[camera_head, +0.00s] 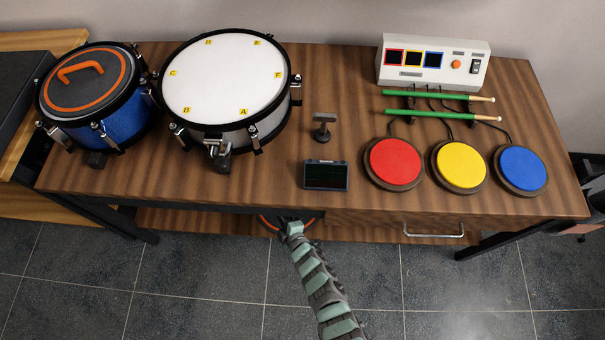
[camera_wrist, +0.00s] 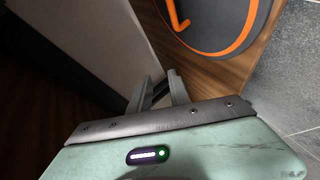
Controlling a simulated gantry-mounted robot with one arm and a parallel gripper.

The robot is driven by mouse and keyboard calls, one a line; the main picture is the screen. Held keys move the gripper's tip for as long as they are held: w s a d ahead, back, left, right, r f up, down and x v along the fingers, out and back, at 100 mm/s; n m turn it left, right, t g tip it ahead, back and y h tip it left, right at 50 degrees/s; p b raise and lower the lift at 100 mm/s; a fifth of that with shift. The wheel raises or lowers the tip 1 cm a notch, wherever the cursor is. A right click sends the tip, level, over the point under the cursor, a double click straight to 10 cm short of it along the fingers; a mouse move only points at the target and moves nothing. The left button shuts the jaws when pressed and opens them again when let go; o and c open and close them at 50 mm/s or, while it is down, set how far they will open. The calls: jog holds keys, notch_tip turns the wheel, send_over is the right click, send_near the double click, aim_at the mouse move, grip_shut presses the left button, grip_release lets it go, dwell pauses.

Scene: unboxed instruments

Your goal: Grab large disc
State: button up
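A large dark disc (camera_wrist: 228,14) with an orange ring and an orange handle (camera_wrist: 176,16) lies on a wooden surface at the upper right of the wrist view, partly cut off by the frame. In the head view only an orange-edged sliver of it (camera_head: 269,223) shows at the table's front edge, on the lower shelf. My gripper (camera_wrist: 158,77) is open, with nothing between its fingers, to the left of the disc and apart from the handle. In the head view my gripper (camera_head: 288,222) is at the table's front edge, its fingertips hidden.
Another dark disc (camera_head: 88,88) with an orange ring and handle tops the blue drum (camera_head: 125,121). A white drum (camera_head: 225,75), a small dark screen (camera_head: 326,175), coloured pads (camera_head: 393,163) and a control box (camera_head: 433,62) stand on the table (camera_head: 250,185) above the shelf. Open floor lies in front.

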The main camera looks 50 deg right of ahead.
jog(key=s+d+f+g, duration=0.1)
jog(key=s+d+f, duration=0.1)
jog(key=s+d+f+g, duration=0.1)
jog(key=s+d+f, duration=0.1)
jog(key=s, duration=0.1)
jog(key=shift+s+d+f, duration=0.15)
jog(key=shift+d+f, duration=0.05)
jog(key=shift+f, duration=0.2)
jog(key=b+x, duration=0.2)
jog(key=x, duration=0.3)
jog(key=shift+w+b, duration=0.3)
jog(key=shift+b, duration=0.1)
jog(key=shift+w+d+f+b, duration=0.15)
jog(key=shift+d+f+b, duration=0.05)
jog(key=shift+f+b, duration=0.1)
jog(key=b+x, duration=0.3)
jog(key=x, duration=0.1)
jog(key=shift+w+d+f, duration=0.15)
jog(key=shift+d+f, duration=0.05)
jog(key=shift+f, duration=0.05)
jog(key=shift+a, duration=0.1)
jog(key=shift+c, duration=0.4)
jog(key=shift+r, duration=0.1)
grip_shut()
